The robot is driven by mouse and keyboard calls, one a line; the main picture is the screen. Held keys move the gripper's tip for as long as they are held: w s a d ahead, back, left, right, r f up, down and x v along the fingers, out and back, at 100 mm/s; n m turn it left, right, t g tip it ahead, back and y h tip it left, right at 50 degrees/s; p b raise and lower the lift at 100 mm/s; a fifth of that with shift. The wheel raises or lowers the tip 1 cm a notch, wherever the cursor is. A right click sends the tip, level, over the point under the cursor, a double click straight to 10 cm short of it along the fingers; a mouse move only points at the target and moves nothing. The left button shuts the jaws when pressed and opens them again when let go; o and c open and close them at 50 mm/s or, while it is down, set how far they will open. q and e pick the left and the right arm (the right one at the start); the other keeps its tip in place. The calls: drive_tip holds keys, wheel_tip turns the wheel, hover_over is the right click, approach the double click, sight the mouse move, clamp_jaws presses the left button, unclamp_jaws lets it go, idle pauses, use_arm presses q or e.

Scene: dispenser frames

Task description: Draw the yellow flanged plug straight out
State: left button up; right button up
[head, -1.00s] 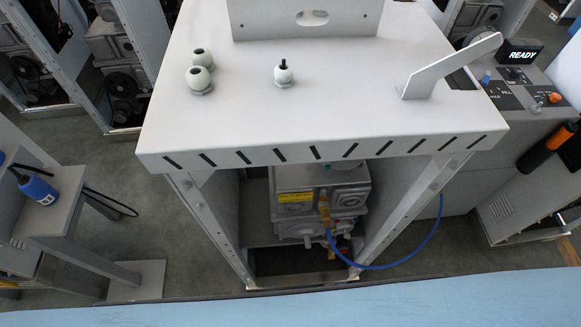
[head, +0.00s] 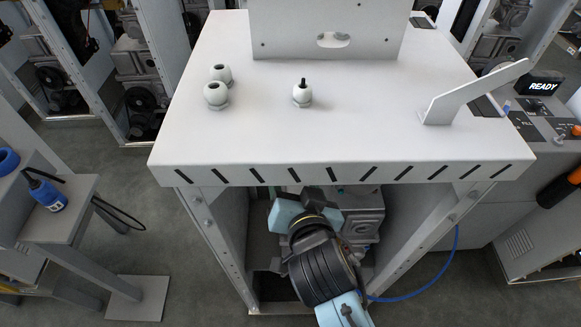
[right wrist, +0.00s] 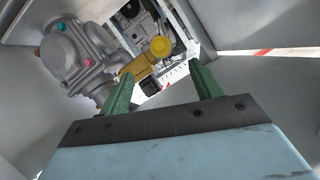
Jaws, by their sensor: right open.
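The yellow flanged plug (right wrist: 160,46) shows in the right wrist view as a yellow piece with a rounded end, beside grey pump housings. It lies beyond my right gripper (right wrist: 161,70), roughly between the lines of its two green fingers. The fingers are apart with nothing held between them. I cannot tell how far the plug is from the fingertips. In the head view my right arm reaches into the bay under the white top and covers the plug; its fingertips are hidden there. My left gripper is not in view.
The white cabinet top (head: 330,130) with its slotted front edge overhangs the bay. Grey uprights (head: 205,225) bound it on both sides. A blue hose (head: 425,283) loops out at the right. A grey pump housing (right wrist: 75,55) stands left of the plug.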

drive_tip(key=x, duration=1.1)
drive_tip(key=shift+w, duration=0.1)
drive_tip(key=c, duration=1)
drive_tip(key=shift+s+p, duration=0.4)
drive_tip(key=shift+s, duration=2.85)
